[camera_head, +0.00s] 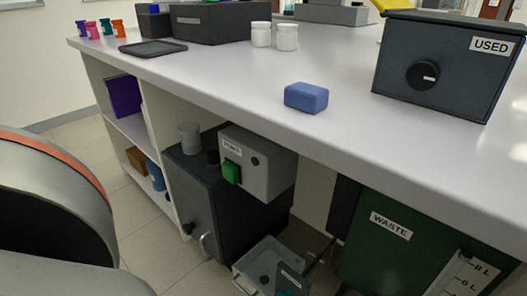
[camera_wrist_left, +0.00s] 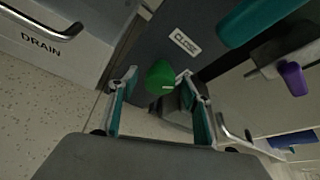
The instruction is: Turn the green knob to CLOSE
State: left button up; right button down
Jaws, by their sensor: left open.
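The green knob (camera_wrist_left: 160,75) shows in the left wrist view on a dark surface, with a thin pale mark on it. A white CLOSE label (camera_wrist_left: 185,41) sits beside it, up and to the right. My left gripper (camera_wrist_left: 157,86) is open, with one teal-lined finger on each side of the knob and nothing held. I cannot tell whether a finger touches the knob. In the head view I cannot make out the knob. My right gripper is in neither view.
In the left wrist view, a DRAIN panel (camera_wrist_left: 41,46) with a metal handle is at upper left. A teal part (camera_wrist_left: 258,18) and a purple part (camera_wrist_left: 293,79) are at upper right. The head view shows the PUMP box (camera_head: 267,170) under the white bench (camera_head: 215,80).

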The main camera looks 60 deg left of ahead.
pick_arm(q)
jog(key=v, duration=1.1)
jog(key=shift+w+r, duration=0.1)
jog(key=shift+r, duration=0.05)
